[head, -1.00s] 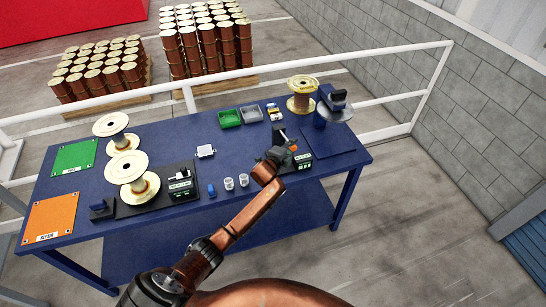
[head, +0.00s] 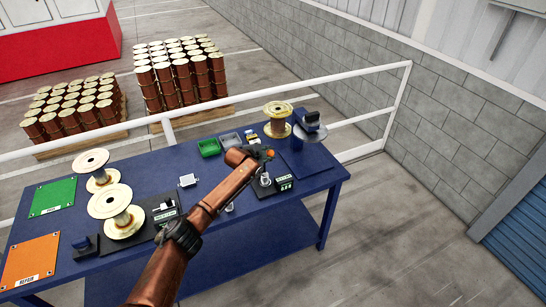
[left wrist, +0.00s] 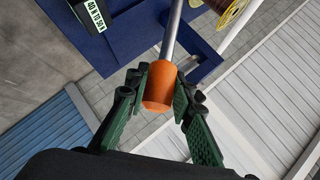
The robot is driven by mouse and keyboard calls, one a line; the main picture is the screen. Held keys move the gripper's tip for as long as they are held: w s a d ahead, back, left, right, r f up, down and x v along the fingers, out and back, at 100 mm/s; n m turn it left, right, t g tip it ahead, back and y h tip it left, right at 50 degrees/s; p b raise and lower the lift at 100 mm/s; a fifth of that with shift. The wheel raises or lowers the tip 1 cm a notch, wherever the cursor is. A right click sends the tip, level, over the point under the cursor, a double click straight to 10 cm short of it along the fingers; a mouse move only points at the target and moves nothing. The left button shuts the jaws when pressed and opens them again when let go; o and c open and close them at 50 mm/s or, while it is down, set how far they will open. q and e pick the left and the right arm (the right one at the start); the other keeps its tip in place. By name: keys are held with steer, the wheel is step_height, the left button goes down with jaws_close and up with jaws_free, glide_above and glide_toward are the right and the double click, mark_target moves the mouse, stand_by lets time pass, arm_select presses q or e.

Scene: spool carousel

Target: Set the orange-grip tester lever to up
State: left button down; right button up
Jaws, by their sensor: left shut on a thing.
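The orange lever grip (left wrist: 160,88) sits at the end of a straight metal shaft (left wrist: 172,35) in the left wrist view. My left gripper (left wrist: 161,76) is shut on it, with one finger on each side. In the head view my left gripper (head: 262,153) is above the right-hand tester (head: 284,184), and the arm hides much of the lever. The tester's dark box with a white label (left wrist: 95,15) shows at the top left of the left wrist view. My right gripper is not in view.
A second tester (head: 166,212) stands beside a large spool (head: 110,202) on the blue table (head: 130,165). A copper spool (head: 278,125) and a dark stand (head: 308,125) are behind on the right. Green (head: 208,147) and grey bins are at the back. A white rail runs behind.

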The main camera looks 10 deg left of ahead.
arm_select(q)
steer(key=shift+w+r, duration=0.15)
steer(key=shift+r, duration=0.25)
steer(key=c, duration=2)
jaws_free()
steer(key=o, duration=0.3)
steer(key=shift+f, duration=0.15)
steer(key=shift+o, duration=0.2)
steer(key=shift+a, duration=0.1)
steer(key=v, duration=1.2)
